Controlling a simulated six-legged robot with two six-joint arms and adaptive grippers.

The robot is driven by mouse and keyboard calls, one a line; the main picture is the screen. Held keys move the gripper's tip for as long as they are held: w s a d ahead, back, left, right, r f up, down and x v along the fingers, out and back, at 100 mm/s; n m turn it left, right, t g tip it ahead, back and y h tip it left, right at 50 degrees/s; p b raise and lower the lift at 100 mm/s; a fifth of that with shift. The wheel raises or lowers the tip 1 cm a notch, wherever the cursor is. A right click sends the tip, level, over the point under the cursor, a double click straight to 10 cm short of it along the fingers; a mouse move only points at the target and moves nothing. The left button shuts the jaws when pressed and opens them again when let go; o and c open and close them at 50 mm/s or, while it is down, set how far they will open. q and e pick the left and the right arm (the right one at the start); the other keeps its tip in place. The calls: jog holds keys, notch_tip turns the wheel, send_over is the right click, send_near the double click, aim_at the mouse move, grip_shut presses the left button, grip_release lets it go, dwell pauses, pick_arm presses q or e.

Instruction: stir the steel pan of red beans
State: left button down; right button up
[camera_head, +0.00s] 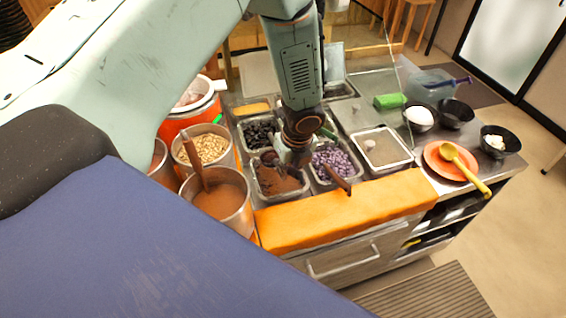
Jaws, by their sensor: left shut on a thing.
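The steel pan of red beans (262,194) sits in the counter, holding a reddish-brown mass. My left gripper (291,160) points down over the back right part of this pan. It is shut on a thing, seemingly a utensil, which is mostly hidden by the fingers. I cannot tell how deep it reaches into the beans. My right gripper is not in view.
A pan of purple beans (336,158) with a brown handle (338,180) adjoins on the right. A bucket of brown filling (220,201) with a wooden handle stands left. An orange board (345,211) lies in front. A yellow ladle (465,168) rests on an orange plate at right.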

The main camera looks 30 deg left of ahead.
pick_arm(q)
jog(key=shift+w+d, duration=0.35)
jog(key=shift+w, duration=0.55)
jog(key=shift+r+h, duration=0.1)
jog(key=shift+h, duration=0.2)
jog(key=shift+g+h, duration=0.4)
jog(key=shift+h, duration=0.1)
jog(key=f, duration=0.5)
jog(key=f+b, duration=0.1)
jog(key=f, duration=0.1)
jog(key=shift+w+a+f, duration=0.1)
jog(key=shift+a+f, duration=0.2)
jog(key=f+b, duration=0.1)
jog(key=b, duration=0.2)
jog(key=y+b, duration=0.1)
jog(key=b, duration=0.3)
jog(key=d+f+t+b, duration=0.1)
jog(key=b, duration=0.2)
jog(key=shift+s+d+f+y+b, duration=0.1)
jog(key=shift+s+f+y+b, duration=0.2)
jog(key=shift+b, duration=0.1)
jog(key=shift+f+y+b, duration=0.1)
jog(key=shift+y+b, duration=0.2)
jog(key=shift+b, duration=0.6)
